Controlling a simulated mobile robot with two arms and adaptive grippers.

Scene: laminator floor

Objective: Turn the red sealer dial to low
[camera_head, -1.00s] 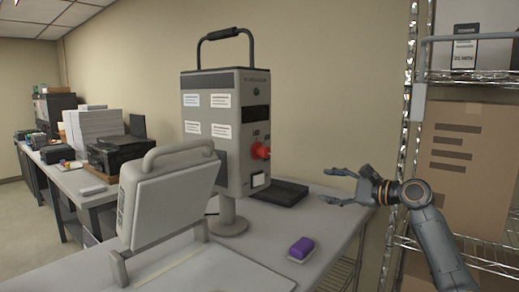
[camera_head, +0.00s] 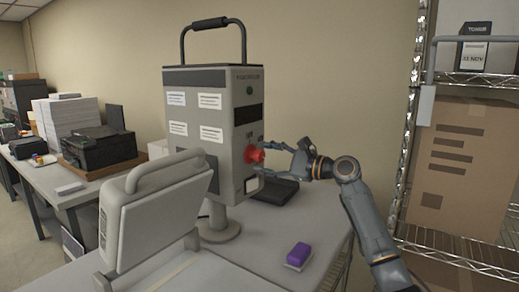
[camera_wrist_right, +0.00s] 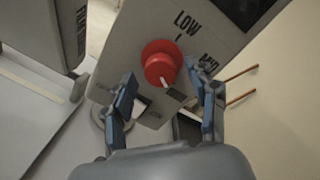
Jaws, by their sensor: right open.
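The red sealer dial (camera_head: 254,155) is on the right-hand face of the grey sealer box (camera_head: 200,105), which stands on a post on the table. My right gripper (camera_head: 275,158) is open, with its fingers close to the dial. In the right wrist view the red dial (camera_wrist_right: 159,65) lies ahead between the two fingertips of my right gripper (camera_wrist_right: 165,92). I cannot tell whether they touch it. Its white pointer mark faces down, away from the printed LOW. LOW and a partly hidden MED label show beside the dial. My left gripper is not in view.
A purple block (camera_head: 298,253) on a pale base lies on the table front right. A black tray (camera_head: 273,192) lies behind the sealer. A grey hinged press (camera_head: 155,205) stands in front. A wire shelf with a cardboard box (camera_head: 460,165) is at right.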

